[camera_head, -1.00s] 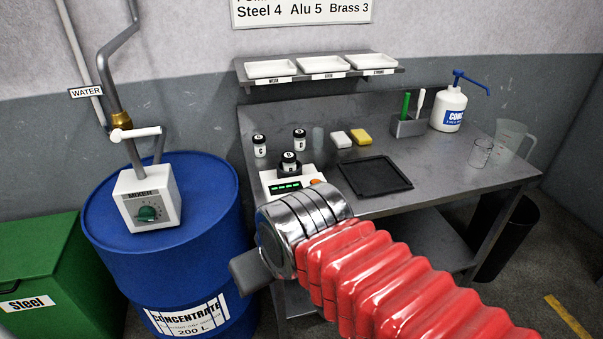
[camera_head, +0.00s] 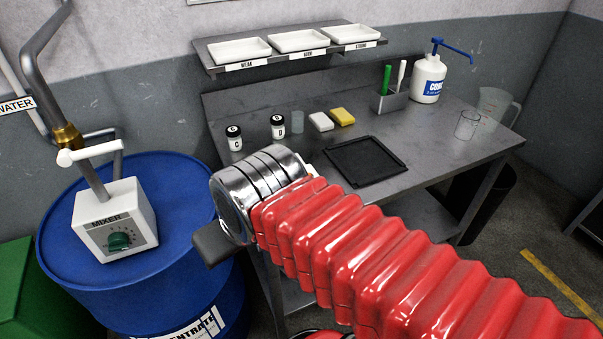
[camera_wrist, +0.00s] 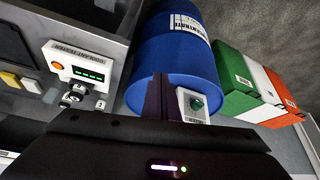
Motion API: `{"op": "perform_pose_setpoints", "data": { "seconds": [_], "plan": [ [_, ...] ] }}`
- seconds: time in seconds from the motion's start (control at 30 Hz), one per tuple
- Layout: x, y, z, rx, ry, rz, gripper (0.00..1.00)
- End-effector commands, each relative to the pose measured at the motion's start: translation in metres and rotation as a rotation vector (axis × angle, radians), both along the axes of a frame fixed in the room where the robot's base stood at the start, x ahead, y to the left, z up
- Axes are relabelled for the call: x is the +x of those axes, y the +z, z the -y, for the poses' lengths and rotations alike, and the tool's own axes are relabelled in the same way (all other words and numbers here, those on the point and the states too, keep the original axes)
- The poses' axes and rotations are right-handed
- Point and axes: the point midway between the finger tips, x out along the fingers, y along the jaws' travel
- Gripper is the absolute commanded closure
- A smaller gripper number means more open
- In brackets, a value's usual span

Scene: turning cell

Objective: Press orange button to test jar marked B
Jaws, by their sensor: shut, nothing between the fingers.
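The white tester (camera_wrist: 66,52) with a lit green display (camera_wrist: 90,75) shows at the upper left of the wrist view. Its orange button (camera_wrist: 56,66) is beside the display. A dark-lidded jar (camera_wrist: 76,89) is at the tester's lower edge; its mark is too small to read. In the head view, my arm hides nearly all of the tester. Jars marked C (camera_head: 235,138) and D (camera_head: 278,127) stand on the bench behind it. My gripper (camera_wrist: 161,82) is shut and empty, in front of the blue drum in the wrist view, apart from the button.
The blue drum (camera_head: 180,190) with the mixer box (camera_head: 115,220) stands left of the bench (camera_head: 440,150). A black tray (camera_head: 365,162), sponges (camera_head: 342,116), a pump bottle (camera_head: 428,78) and a clear cup (camera_head: 466,125) are on the bench. Shelf trays (camera_head: 240,50) hang above.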

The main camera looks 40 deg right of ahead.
Motion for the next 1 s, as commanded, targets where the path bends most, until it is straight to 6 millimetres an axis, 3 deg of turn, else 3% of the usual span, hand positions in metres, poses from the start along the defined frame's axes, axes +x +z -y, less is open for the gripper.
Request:
{"op": "perform_pose_setpoints", "data": {
  "seconds": [0.37, 0.57, 0.77, 1.0],
  "plan": [
    [0.003, 0.001, 0.001, 0.008, -0.007, -0.001, 1.0],
    [0.023, 0.001, 0.013, 0.07, -0.061, 0.0, 1.0],
    [0.063, 0.004, 0.039, 0.183, -0.174, 0.027, 1.0],
    [0.112, 0.005, 0.098, 0.305, -0.346, 0.1, 1.0]
  ]
}}
